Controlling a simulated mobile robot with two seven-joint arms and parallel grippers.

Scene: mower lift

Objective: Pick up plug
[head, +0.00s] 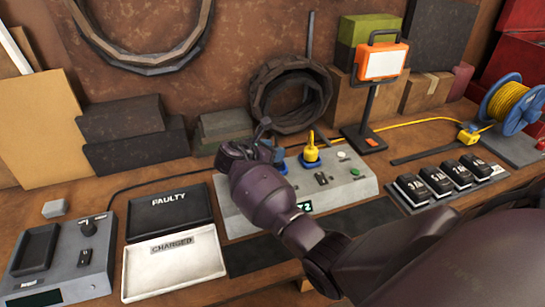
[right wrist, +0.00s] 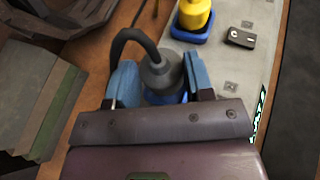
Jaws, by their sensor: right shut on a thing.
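A grey plug (right wrist: 158,68) with a thick dark cable (right wrist: 122,40) sits between the two blue fingers of my right gripper (right wrist: 160,78) in the right wrist view. The gripper is shut on it. Blue shows beneath the plug, and I cannot tell whether the plug is seated in a socket. In the head view my right gripper (head: 272,152) is over the left part of the grey panel box (head: 350,190), its fingers mostly hidden by my wrist. A yellow plug (head: 311,151) stands upright in a blue socket beside it, also visible in the wrist view (right wrist: 194,14). My left gripper is not in view.
Black FAULTY (head: 168,207) and white CHARGED (head: 175,265) trays lie left of the panel. Several black numbered packs (head: 437,182) sit to its right.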

